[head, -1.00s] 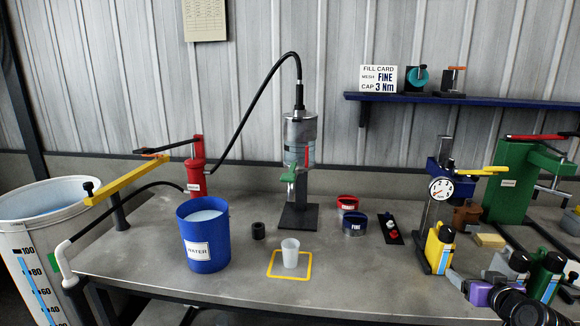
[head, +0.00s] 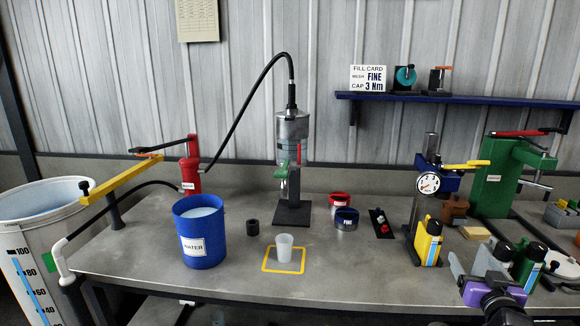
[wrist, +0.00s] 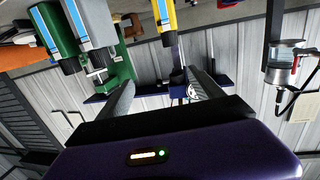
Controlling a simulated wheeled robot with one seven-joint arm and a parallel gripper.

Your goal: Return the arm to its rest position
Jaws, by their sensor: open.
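My arm is folded low at the lower right of the head view, with its purple wrist (head: 490,292) in front of the bottles at the bench's right front. My gripper (wrist: 160,82) shows in the wrist view as two grey fingers well apart with nothing between them. The wrist view is upside down. The fingers point toward the wall and shelf, clear of the bench things.
Near my wrist stand a yellow bottle (head: 428,243), a grey bottle (head: 491,262) and a green bottle (head: 528,265). A blue water bucket (head: 200,235), a cup (head: 284,248) on a yellow square and a clear-sided column (head: 292,140) stand further left. The bench's front middle is open.

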